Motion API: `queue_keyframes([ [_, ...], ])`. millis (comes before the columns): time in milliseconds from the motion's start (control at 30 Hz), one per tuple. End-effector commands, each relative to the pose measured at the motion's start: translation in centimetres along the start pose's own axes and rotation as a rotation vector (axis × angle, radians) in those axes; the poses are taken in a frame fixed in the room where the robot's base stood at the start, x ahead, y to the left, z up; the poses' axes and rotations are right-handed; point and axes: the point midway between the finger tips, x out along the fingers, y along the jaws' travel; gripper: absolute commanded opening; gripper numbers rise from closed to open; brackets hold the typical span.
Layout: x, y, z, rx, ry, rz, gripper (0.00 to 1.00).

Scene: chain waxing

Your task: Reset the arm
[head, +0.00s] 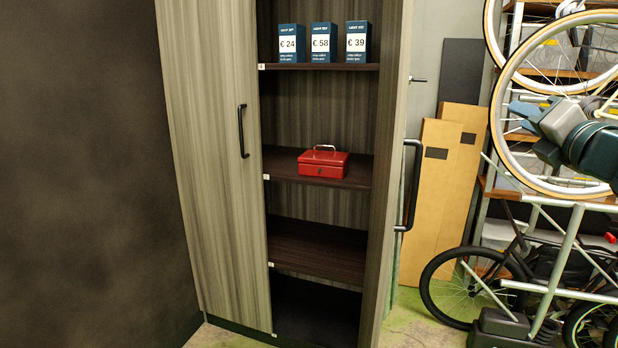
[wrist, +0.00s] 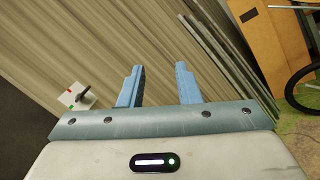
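My gripper shows in the wrist view (wrist: 160,88) with its two blue fingers apart and nothing between them. In the head view my arm's end (head: 535,115) shows at the right edge, in front of the bicycles and well to the right of the cabinet. The task names no other object.
A tall wood-grain cabinet (head: 215,170) stands open, its right door swung out. A red cash box (head: 323,164) sits on a middle shelf. Several priced boxes (head: 323,42) stand above. Bicycles (head: 470,285) on a rack fill the right. Cardboard (head: 436,190) leans between.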

Motion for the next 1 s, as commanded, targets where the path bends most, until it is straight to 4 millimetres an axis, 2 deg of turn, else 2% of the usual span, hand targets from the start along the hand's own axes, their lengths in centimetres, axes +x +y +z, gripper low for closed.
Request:
queue_keyframes([
  [33,0.6,1.3,0.9,0.144,-0.034,-0.035,0.3],
  [167,1.4,1.9,-0.2,0.526,-0.108,-0.153,0.3],
  [267,1.3,1.9,-2.4,0.813,-0.154,-0.274,0.3],
  [433,-0.5,1.9,-8.4,1.262,-0.226,-0.551,0.3],
  [567,-3.7,2.4,-14.3,1.552,-0.3,-0.825,0.3],
  [700,-8.8,4.0,-20.7,1.783,-0.415,-1.164,0.3],
  [800,-12.7,5.4,-24.3,1.879,-0.509,-1.387,0.3],
  [900,-15.7,6.6,-26.8,1.925,-0.591,-1.557,0.3],
  [1000,-17.6,7.4,-28.2,1.943,-0.645,-1.659,0.3],
])
